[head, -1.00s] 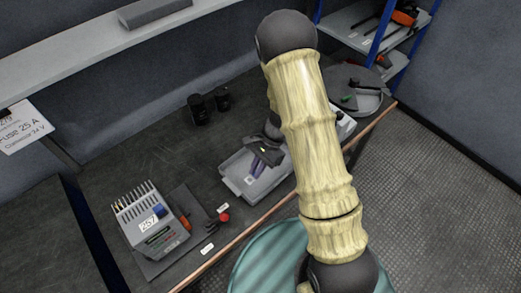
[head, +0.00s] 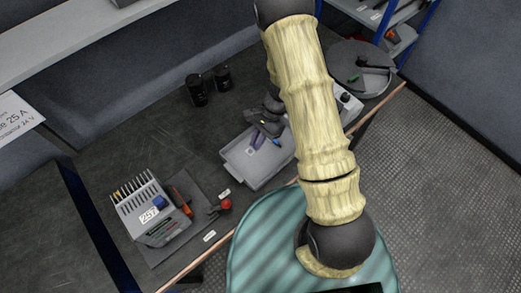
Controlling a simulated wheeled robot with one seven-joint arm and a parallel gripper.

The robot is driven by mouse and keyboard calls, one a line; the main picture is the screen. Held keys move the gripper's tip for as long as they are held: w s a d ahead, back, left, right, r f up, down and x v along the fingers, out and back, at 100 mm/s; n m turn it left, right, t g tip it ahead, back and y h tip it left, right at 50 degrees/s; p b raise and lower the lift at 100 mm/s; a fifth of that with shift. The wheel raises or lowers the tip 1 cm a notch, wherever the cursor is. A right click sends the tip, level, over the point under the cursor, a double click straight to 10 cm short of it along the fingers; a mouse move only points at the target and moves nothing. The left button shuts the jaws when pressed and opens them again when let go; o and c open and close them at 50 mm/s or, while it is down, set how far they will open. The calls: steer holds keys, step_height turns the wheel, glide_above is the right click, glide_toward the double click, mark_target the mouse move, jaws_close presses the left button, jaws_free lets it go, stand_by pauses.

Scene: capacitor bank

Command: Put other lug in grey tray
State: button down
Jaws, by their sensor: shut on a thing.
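The grey tray (head: 238,166) is a shallow open box near the middle of the bench. My dark gripper (head: 267,138) is over the tray's far side, pointing down. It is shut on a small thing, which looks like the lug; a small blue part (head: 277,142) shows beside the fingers. A purple-blue strip (head: 257,140) shows at the gripper's left; I cannot tell whether it is a finger or lies in the tray. My arm covers the tray's right side. I cannot tell whether the held thing touches the tray floor.
Two black cylinders (head: 197,90) stand behind the tray. A grey tool holder (head: 151,208) with several bits is at the left, near a red-topped knob (head: 226,204). A round grey dish (head: 361,68) is at the right back. A shelf (head: 100,45) overhangs the bench.

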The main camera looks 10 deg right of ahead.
mark_target(254, 160)
step_height(254, 160, down, 4)
steer(key=shift+w+r, duration=0.1)
steer(key=shift+r, duration=0.1)
step_height(254, 160, down, 4)
steer(key=shift+f+p, duration=0.1)
steer(key=shift+p, duration=0.25)
steer(key=shift+f+b, duration=0.35)
steer(key=c, duration=1.5)
jaws_free()
